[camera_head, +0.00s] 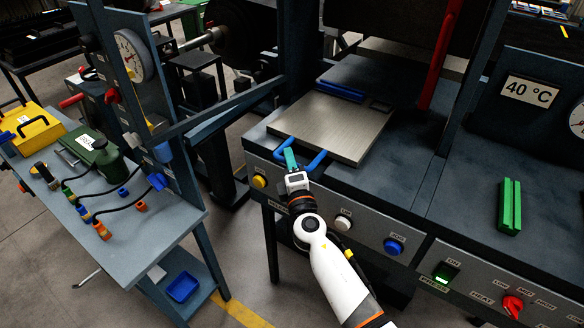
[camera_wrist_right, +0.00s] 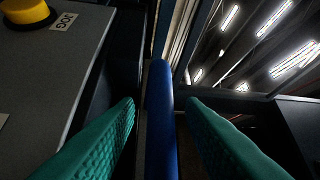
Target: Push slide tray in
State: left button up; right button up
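The slide tray (camera_head: 330,124) is a flat brushed-metal plate on the dark press bed. It has a blue handle (camera_head: 317,162) at its front edge. My right gripper (camera_head: 290,160) is at the left part of this handle. In the right wrist view the blue handle (camera_wrist_right: 160,120) stands between the two teal fingers of my right gripper (camera_wrist_right: 160,104). A narrow gap shows on each side, so the fingers are open around it. My left gripper is not in view.
The front panel has a yellow button (camera_head: 259,182), a white button (camera_head: 343,223) and a blue button (camera_head: 393,247). A red lever (camera_head: 440,55) rises right of the tray. A green block (camera_head: 509,206) lies on the right surface. A cluttered side table (camera_head: 150,235) stands at left.

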jog(key=v, duration=1.2)
jog(key=shift+b, duration=0.4)
jog(key=shift+c, duration=0.2)
